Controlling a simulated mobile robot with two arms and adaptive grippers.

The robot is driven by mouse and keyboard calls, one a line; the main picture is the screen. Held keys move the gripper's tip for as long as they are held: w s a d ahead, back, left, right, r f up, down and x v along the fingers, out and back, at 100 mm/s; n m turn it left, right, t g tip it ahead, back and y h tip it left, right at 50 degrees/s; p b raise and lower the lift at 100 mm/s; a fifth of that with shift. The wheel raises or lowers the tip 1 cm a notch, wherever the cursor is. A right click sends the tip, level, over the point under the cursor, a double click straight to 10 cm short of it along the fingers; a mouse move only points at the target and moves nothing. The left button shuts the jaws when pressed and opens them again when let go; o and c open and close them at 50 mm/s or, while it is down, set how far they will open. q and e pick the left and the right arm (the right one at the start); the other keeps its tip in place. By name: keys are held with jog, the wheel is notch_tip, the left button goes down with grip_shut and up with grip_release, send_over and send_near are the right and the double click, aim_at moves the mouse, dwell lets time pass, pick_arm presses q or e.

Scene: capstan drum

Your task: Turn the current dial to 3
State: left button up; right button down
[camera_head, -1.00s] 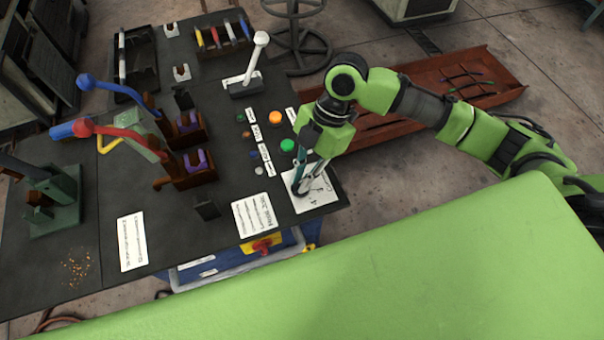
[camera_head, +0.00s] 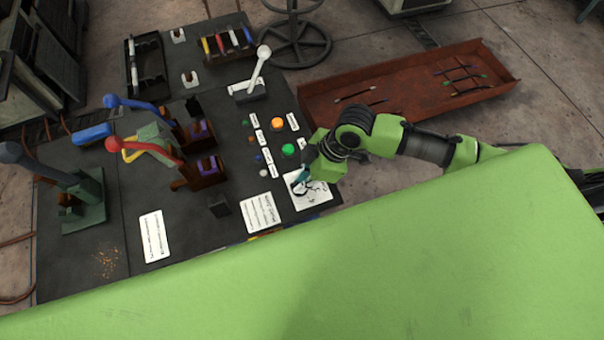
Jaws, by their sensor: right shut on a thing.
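The current dial's white plate (camera_head: 318,198) with dark markings lies at the right front corner of the dark bench top. My right gripper (camera_head: 301,178) is over the plate's upper part, fingers pointing down and left. It is shut on the dial's knob, which is mostly hidden by the fingers. The dial's numbers and pointer are too small and covered to read. My left gripper is not in view.
Behind the plate are a green button (camera_head: 288,150), an orange button (camera_head: 277,124) and a white-knobbed lever (camera_head: 260,72). Red and blue levers stand to the left. White cards (camera_head: 261,213) lie left of the plate. A rusty tray (camera_head: 410,78) is on the floor.

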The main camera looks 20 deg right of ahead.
jog(key=shift+r+m+p, duration=0.1)
jog(key=shift+m+p, duration=0.2)
dwell(0.4)
jog(key=c, duration=2.1)
grip_release()
jog(key=v, duration=1.2)
jog(key=shift+s, duration=0.25)
